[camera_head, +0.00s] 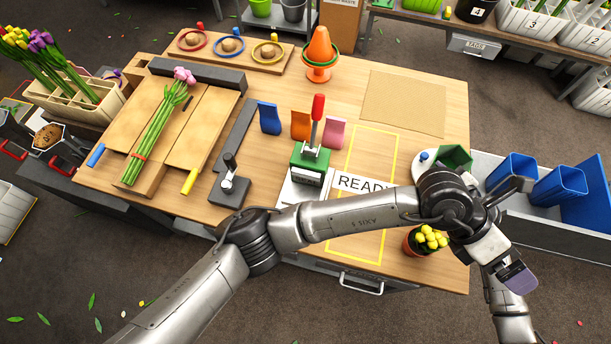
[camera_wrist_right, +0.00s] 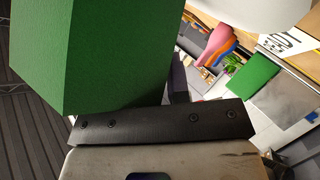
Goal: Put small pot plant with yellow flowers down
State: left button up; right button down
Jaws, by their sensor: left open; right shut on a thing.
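The small pot plant with yellow flowers (camera_head: 430,238) stands upright near the front right corner of the table, just right of the yellow-lined area. Its reddish-brown pot is partly hidden by my arm. My left gripper (camera_head: 513,276) is open and empty, to the right of the plant and apart from it. My right gripper is largely hidden behind the left arm in the head view. In the right wrist view my right gripper (camera_wrist_right: 172,92) is shut on a large green faceted object (camera_wrist_right: 100,55), which appears as the green hexagonal thing (camera_head: 456,157) in the head view.
A green stamp press (camera_head: 309,166) with a red handle stands left of the yellow-lined READY area (camera_head: 362,185). Blue, orange and pink packets stand behind it. Blue bins (camera_head: 560,186) sit right of the table. Tulips (camera_head: 160,130) lie on the wooden board at left.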

pick_arm(q)
jog(key=w+a+r+n+t+h, duration=0.75)
jog(key=r+n+h, duration=0.25)
jog(key=n+h, duration=0.3)
jog(key=w+a+f+n+t+y, duration=0.45)
jog(key=a+n+t+y, duration=0.25)
jog(key=a+n+t, duration=0.4)
jog(key=w+a+f+n+t+y, duration=0.3)
jog(key=w+a+n+t+y, duration=0.35)
jog(key=n, duration=0.65)
jog(key=s+a+f+n+g+y, duration=0.25)
jog(key=a+f+n+y, duration=0.25)
jog(key=a+f, duration=0.4)
jog(key=s+a+f+n+g+y, duration=0.2)
jog(key=s+a+f+n+y, duration=0.25)
jog(key=a+f, duration=0.45)
jog(key=s+a+f+n+g+y, duration=0.1)
jog(key=s+a+f+g, duration=0.5)
jog(key=s, duration=0.4)
jog(key=shift+a+f+n, duration=0.35)
jog(key=shift+a+f, duration=0.15)
jog(key=shift+f, duration=0.15)
jog(key=shift+o, duration=0.5)
jog(key=s+a+f+g, duration=0.2)
jog(key=s+a+g, duration=0.1)
jog(key=s, duration=0.6)
jog(key=shift+s+a+g, duration=0.15)
jog(key=shift+s+g, duration=0.05)
jog(key=shift+g, duration=0.45)
